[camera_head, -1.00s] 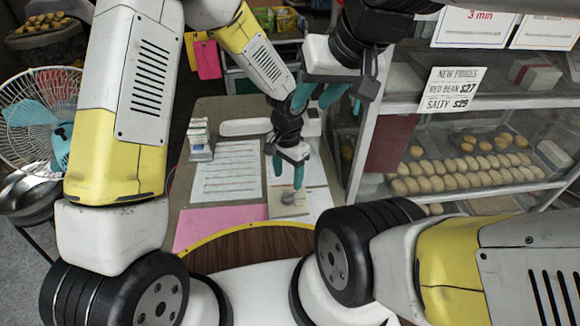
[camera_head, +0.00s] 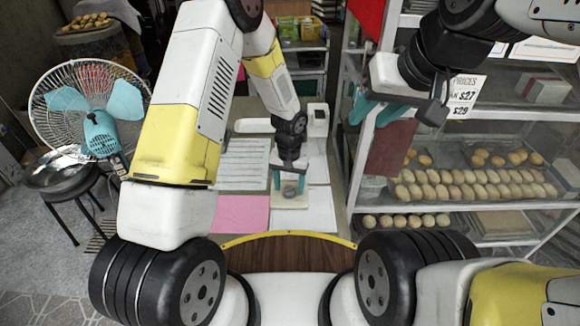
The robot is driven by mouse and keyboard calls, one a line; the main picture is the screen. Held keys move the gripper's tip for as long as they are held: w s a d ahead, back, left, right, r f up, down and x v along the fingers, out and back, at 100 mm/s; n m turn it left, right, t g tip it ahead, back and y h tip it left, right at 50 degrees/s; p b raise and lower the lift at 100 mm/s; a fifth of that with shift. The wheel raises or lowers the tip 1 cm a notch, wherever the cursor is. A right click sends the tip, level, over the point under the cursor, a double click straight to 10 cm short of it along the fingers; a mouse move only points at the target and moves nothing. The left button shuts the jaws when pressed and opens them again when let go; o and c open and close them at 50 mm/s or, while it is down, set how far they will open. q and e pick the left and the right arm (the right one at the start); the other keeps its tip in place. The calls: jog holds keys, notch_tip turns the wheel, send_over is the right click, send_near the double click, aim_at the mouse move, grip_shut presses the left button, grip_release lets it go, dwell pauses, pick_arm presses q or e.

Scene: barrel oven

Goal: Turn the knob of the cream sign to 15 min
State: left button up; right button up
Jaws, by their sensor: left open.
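A small cream sign (camera_head: 290,202) lies on the desk among the papers, with a round grey knob (camera_head: 290,188) on it. My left gripper (camera_head: 289,182) points down over the sign. Its teal fingers are apart, one to each side of the knob in the picture. I cannot tell whether they touch it. The marks on the sign are too small to read. My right gripper (camera_head: 378,110) is raised in front of the shelf's left edge, with its teal fingers apart and nothing seen between them.
A pink sheet (camera_head: 241,214) and white papers (camera_head: 243,165) lie around the sign. A glass shelf with rolls (camera_head: 470,192) stands close on the right. A white fan (camera_head: 90,105) and a metal bowl on a stool (camera_head: 62,168) stand at the left.

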pick_arm(q)
jog(key=shift+f, duration=0.4)
grip_shut()
jog(key=m, duration=0.3)
jog(key=shift+m, duration=0.4)
grip_release()
jog(key=shift+r, duration=0.1)
